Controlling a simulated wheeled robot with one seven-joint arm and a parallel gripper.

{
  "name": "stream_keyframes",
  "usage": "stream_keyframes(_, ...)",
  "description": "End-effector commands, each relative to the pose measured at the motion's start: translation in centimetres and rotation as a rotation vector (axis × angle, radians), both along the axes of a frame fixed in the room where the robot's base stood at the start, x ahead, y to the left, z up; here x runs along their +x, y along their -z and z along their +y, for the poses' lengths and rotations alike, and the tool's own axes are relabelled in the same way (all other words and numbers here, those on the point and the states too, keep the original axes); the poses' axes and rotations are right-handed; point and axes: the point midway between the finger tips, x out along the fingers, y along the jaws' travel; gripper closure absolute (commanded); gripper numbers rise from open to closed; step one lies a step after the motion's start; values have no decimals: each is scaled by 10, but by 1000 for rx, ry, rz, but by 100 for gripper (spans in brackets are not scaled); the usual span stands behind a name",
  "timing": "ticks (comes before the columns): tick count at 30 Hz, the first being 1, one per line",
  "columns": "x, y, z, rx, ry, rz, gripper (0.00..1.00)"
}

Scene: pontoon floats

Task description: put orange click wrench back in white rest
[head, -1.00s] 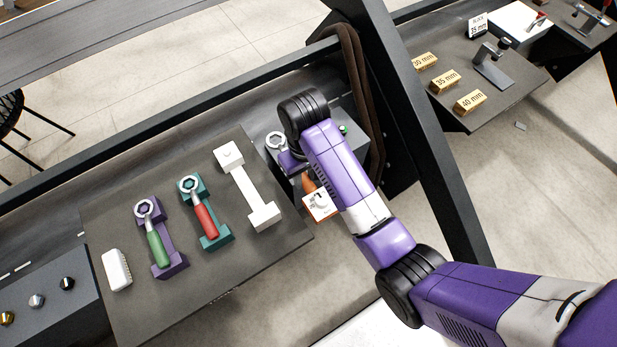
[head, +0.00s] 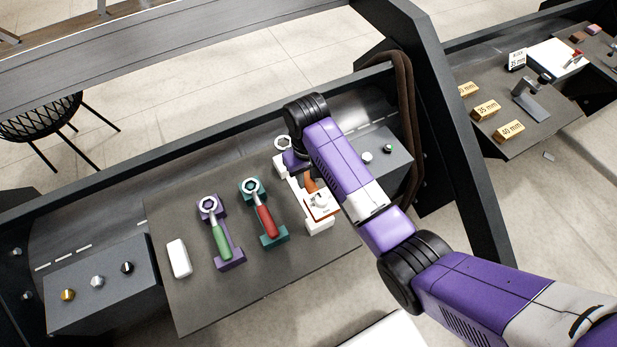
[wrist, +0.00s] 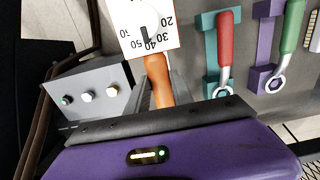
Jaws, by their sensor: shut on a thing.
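The orange click wrench has an orange handle (head: 311,184) and a metal ring head (head: 283,143). My gripper (head: 298,168) is shut on it. In the wrist view the orange handle (wrist: 158,82) shows between the grey fingers of my gripper (wrist: 157,72). The white rest (head: 319,226) lies under the wrench in the head view, mostly covered by wrench and arm. I cannot tell whether they touch.
Left of the white rest, a teal rest (head: 273,240) holds a red-handled wrench (head: 265,221), and a purple rest (head: 231,259) holds a green-handled wrench (head: 220,240). A grey knob box (head: 385,152) stands right of the arm.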

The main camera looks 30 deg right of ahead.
Motion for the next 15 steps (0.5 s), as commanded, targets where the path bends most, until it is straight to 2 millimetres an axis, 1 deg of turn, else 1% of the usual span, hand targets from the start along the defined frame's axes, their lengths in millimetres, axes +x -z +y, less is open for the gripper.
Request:
stream_keyframes(4,0,-1,1,0,-1,-1,100)
stream_keyframes(7,0,4,0,0,-1,-1,100)
stream_keyframes(15,0,25,0,0,0,0,100)
